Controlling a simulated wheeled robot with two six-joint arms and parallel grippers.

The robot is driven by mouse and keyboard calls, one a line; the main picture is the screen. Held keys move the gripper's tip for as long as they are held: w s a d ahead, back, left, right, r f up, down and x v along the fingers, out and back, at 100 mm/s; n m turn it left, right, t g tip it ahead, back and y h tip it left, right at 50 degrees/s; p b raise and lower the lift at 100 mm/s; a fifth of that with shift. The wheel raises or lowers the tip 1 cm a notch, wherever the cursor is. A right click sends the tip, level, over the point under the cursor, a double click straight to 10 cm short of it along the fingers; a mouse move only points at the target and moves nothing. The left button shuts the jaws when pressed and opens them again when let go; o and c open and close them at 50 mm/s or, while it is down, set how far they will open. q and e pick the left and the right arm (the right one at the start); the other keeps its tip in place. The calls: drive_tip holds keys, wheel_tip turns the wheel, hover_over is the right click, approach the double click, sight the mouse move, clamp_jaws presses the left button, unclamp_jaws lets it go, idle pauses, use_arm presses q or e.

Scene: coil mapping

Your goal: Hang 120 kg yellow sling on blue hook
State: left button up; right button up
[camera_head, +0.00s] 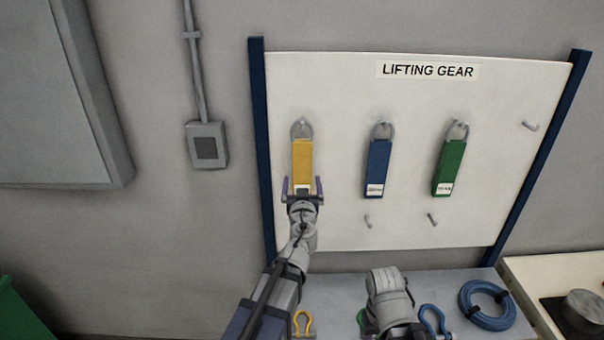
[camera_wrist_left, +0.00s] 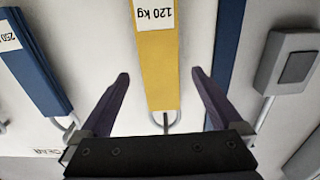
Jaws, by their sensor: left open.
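The yellow sling (camera_head: 302,157) hangs from a peg at the left of the white board by a metal loop at its top. Its label reads 120 kg in the left wrist view (camera_wrist_left: 156,60), where the picture is upside down. My left gripper (camera_head: 302,187) is open at the sling's lower end. A blue hook-like loop (camera_head: 432,319) is at the bench's front edge. Only a grey part of my right arm shows; its gripper is not visible.
Blue (camera_head: 378,165) and green (camera_head: 449,165) slings hang to the right. Bare pegs stick out below them (camera_head: 367,220) and at upper right (camera_head: 530,125). A yellow loop (camera_head: 302,322) and a blue coil (camera_head: 487,305) lie on the bench. Blue posts (camera_head: 261,150) flank the board.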

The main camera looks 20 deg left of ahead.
sight(302, 171)
use_arm(q)
drive_tip(key=shift+w+r, duration=0.1)
drive_tip(key=shift+w, duration=0.05)
drive_tip(key=x, duration=0.7)
drive_tip(key=shift+w+a, duration=0.1)
drive_tip(key=shift+w, duration=0.15)
drive_tip(key=shift+s, duration=0.1)
drive_tip(key=shift+c, duration=0.2)
clamp_jaws()
idle(0.4)
